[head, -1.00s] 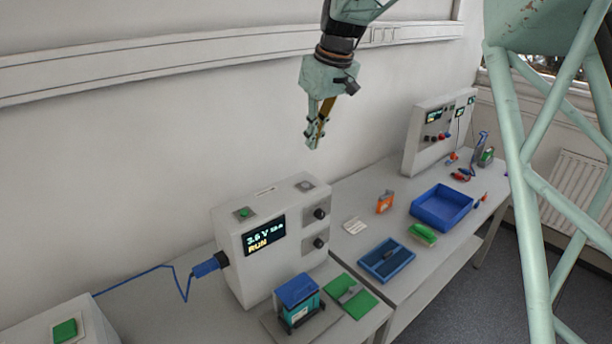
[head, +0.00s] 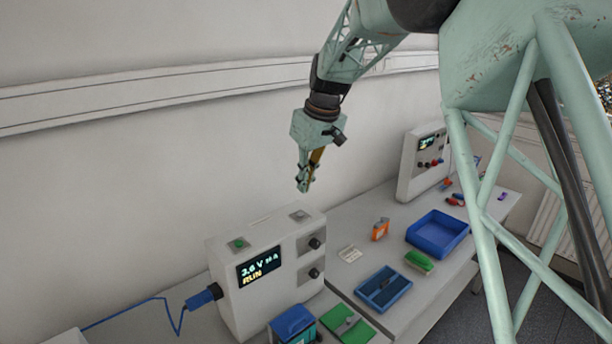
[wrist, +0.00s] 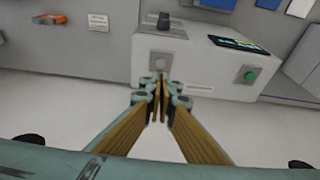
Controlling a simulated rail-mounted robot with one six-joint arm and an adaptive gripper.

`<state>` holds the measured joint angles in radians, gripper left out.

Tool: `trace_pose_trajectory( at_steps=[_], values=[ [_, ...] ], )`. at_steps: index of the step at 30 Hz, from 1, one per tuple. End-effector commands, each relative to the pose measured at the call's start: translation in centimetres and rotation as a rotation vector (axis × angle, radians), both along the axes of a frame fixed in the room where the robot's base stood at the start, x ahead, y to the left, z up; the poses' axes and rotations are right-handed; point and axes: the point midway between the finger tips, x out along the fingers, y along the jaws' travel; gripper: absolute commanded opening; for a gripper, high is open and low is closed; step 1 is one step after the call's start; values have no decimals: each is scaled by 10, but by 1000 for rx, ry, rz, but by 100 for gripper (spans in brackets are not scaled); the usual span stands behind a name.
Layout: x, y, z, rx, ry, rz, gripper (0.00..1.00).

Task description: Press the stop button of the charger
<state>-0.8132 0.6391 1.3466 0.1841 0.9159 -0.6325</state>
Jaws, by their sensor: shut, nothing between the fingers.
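The charger (head: 262,285) is a white box on the bench, its screen (head: 261,267) reading 3.6 V and RUN. Its top carries a green button (head: 238,243) on a grey plate at the left and a grey button (head: 299,215) on a plate at the right. In the wrist view the green button (wrist: 247,75) is at right and the grey button's plate (wrist: 160,61) lies just beyond my fingertips. I cannot read which is stop. My gripper (head: 303,188) is shut and empty, pointing down above the charger's right end, apart from it.
A blue plug (head: 203,297) and cable join the charger's left side. Black knobs (head: 314,243) stick out of its front. A blue tray (head: 383,289), a blue bin (head: 438,233) and a second white device (head: 421,165) stand to the right. The wall is close behind.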

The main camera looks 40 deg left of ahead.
Motion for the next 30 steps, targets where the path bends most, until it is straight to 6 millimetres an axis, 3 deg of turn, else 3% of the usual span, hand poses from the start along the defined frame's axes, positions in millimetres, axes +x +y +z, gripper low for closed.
trace_pose_trajectory(
  at_steps=[10,18,30],
  values=[
    [2,13,-44,-1,1,0,0],
    [2,13,-72,0,1,-1,0],
    [3,13,-83,1,0,-1,0]
  ],
)
